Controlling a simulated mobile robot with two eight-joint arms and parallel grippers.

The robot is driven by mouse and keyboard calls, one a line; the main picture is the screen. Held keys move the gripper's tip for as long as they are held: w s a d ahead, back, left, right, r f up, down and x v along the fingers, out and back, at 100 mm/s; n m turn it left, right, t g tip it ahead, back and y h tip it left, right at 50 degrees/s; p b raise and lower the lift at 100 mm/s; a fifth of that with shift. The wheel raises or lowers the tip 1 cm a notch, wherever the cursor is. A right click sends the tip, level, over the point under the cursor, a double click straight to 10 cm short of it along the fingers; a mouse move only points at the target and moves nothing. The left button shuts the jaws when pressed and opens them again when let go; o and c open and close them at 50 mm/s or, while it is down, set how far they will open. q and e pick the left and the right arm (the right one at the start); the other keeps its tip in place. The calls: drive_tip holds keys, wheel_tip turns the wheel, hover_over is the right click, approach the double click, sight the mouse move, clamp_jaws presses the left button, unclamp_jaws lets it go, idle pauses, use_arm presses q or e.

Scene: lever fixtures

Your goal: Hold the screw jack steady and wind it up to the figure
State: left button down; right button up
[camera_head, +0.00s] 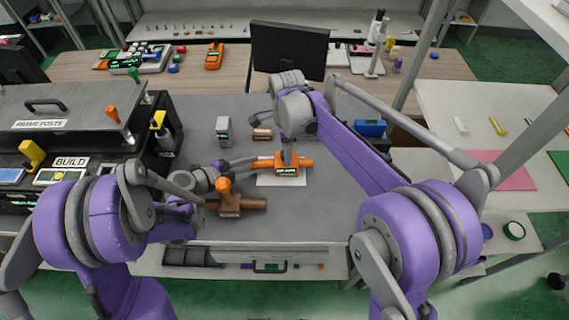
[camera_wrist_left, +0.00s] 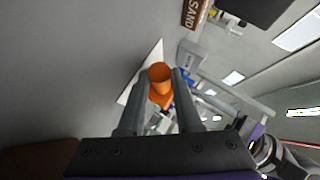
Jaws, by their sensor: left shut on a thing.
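The orange screw jack (camera_head: 288,171) with a small green-lit display sits on a white sheet on the grey bench, mid-picture in the head view. My left gripper (camera_head: 256,163) reaches it from the left and is shut on it. In the left wrist view the jack's round orange end (camera_wrist_left: 160,74) lies between the two grey fingers. The figure on the display is too small to read.
A brown fixture (camera_head: 238,204) with an orange knob stands front-left of the jack, close to my left arm. A dark monitor (camera_head: 289,51) is farther back. The bench right of the jack is mostly clear.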

sight(282, 164)
drive_tip(key=shift+f, duration=1.25)
drive_tip(key=shift+f, duration=0.1)
drive_tip(key=shift+c, duration=0.3)
